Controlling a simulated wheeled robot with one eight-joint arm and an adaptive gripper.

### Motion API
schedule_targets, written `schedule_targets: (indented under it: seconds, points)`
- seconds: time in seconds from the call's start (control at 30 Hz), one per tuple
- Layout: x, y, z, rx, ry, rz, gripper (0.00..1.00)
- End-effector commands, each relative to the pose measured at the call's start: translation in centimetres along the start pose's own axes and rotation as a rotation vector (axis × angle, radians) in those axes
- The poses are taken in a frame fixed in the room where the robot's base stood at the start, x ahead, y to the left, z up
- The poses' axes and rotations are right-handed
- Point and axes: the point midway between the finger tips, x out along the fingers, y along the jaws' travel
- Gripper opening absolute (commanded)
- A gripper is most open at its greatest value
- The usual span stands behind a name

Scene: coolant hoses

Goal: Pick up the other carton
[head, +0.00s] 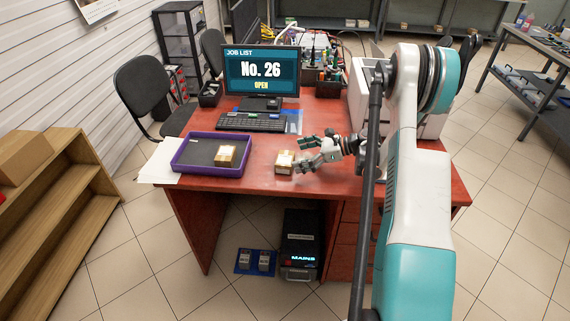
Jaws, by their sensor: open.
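One small carton (284,162) sits on the bare red desk top (262,183), right of the purple tray. Another carton (225,156) stands inside the purple-rimmed tray (178,157), toward its right side. My gripper (303,153) is open and points left, its fingers at the right side of the carton on the desk. One finger is above and behind the carton, the other in front and to its right. I cannot tell whether either finger touches it. The gripper looks empty.
A monitor (261,71) reading "JOB LIST No. 26 OPEN" and a keyboard (252,122) stand behind the cartons. Tools and bins (322,75) crowd the back right. White paper (157,168) lies under the tray's left end. The desk's front edge is close to the cartons.

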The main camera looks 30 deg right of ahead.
Motion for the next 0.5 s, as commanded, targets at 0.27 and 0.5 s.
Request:
schedule_targets:
  seconds: [0.27, 0.5]
  points:
    - [3.7, 0.8, -0.3, -0.001, 0.000, 0.003, 0.94]
    - [4.9, 0.7, -0.1, 0.000, 0.000, 0.000, 0.94]
